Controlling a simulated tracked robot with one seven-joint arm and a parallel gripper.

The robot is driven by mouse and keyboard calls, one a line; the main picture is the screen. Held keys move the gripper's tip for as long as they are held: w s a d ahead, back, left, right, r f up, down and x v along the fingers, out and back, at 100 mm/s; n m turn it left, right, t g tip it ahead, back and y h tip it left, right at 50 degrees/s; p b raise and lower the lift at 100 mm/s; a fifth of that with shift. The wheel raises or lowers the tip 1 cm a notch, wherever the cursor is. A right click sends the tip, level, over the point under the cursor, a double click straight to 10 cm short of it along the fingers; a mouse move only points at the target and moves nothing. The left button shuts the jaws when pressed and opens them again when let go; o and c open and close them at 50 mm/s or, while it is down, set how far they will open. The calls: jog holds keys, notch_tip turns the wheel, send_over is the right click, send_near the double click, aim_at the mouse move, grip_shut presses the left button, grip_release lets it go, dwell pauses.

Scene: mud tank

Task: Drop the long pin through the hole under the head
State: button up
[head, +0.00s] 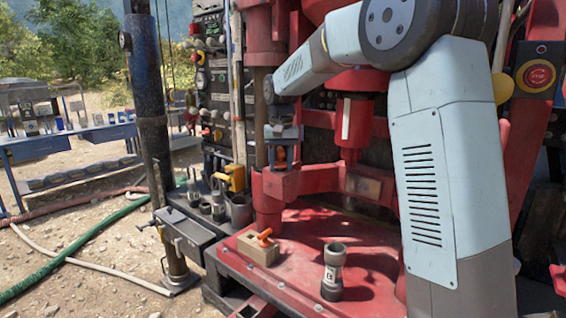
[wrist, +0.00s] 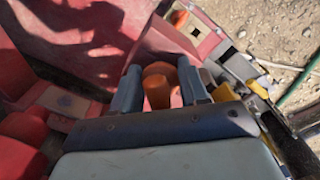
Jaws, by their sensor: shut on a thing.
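My gripper (head: 283,152) is shut on an orange-handled pin (head: 281,155), just above the left end of a red bracket (head: 282,184) in the head view. In the wrist view the pin's orange handle (wrist: 157,92) sits between the two fingers of my gripper (wrist: 158,88). The pin's lower part is hidden, and I cannot tell whether it is in a hole. A second orange-handled pin (head: 265,236) stands in a tan block (head: 258,250) on the red deck. The block also shows in the wrist view (wrist: 190,36), with a dark hole beside that pin.
A grey cylindrical fitting (head: 332,272) stands on the red deck (head: 300,262), right of the block. The red rig head (head: 354,122) hangs above and right of my gripper. A grey drawer box (head: 188,232) and a dark post (head: 150,110) stand left. Hoses (head: 75,255) lie on the ground.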

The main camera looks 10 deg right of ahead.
jog(key=shift+s+f+g, duration=0.25)
jog(key=shift+f+g, duration=0.05)
jog(key=shift+f, duration=0.65)
jog(key=o, duration=1.2)
jog(key=shift+o, duration=0.2)
jog(key=shift+d, duration=0.1)
jog(key=shift+w, duration=0.1)
jog(key=shift+w+r, duration=0.1)
jog(key=shift+r, duration=0.5)
jog(key=r, duration=1.3)
jog(key=shift+a+r, duration=0.2)
jog(key=shift+a, duration=0.05)
jog(key=shift+r, duration=0.5)
